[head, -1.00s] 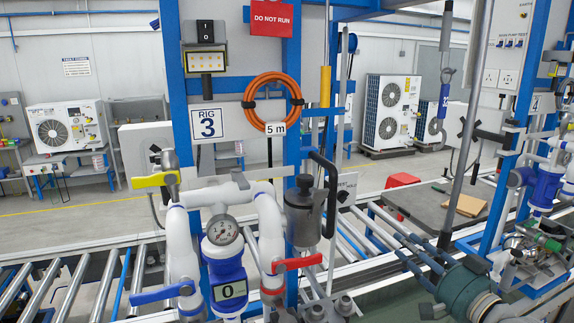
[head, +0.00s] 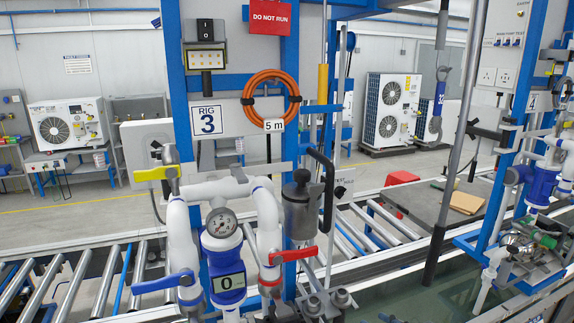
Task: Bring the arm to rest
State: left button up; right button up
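My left gripper is not in view. At the bottom edge, right of the middle, only a small dark tip of what looks like my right gripper (head: 391,319) shows. It is too little to tell whether it is open or shut, and the rest is below the picture. It appears apart from the rig 3 pipework (head: 180,235), and I see nothing held in it.
The rig 3 pipework carries a gauge (head: 222,223), a blue handle (head: 163,282), a red handle (head: 294,255) and a yellow handle (head: 157,173). A grey pole (head: 455,150) stands to the right. A roller conveyor (head: 90,285) runs behind.

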jog(key=s+a+f+n+g+h, duration=0.2)
jog(key=s+a+f+g, duration=0.15)
jog(key=s+f, duration=0.8)
jog(key=s+d+f+n+g+h, duration=0.1)
jog(key=s+f+g+h, duration=0.1)
jog(key=s, duration=0.6)
jog(key=s+d+f+n+g+h, duration=0.1)
jog(key=s+d+f+g, duration=0.15)
jog(key=s, duration=0.65)
notch_tip(320, 180, down, 32)
jog(key=s+g+b, duration=0.2)
jog(key=b, duration=0.6)
jog(key=s+d+f+b, duration=0.1)
jog(key=s+f+b, duration=0.2)
jog(key=s+f, duration=0.5)
jog(key=s+d+f+g+b, duration=0.1)
jog(key=s+f+b, duration=0.2)
jog(key=s+f, duration=0.6)
notch_tip(320, 180, down, 7)
jog(key=shift+s+d+f, duration=0.15)
jog(key=shift+s+d, duration=0.05)
jog(key=shift+d, duration=0.1)
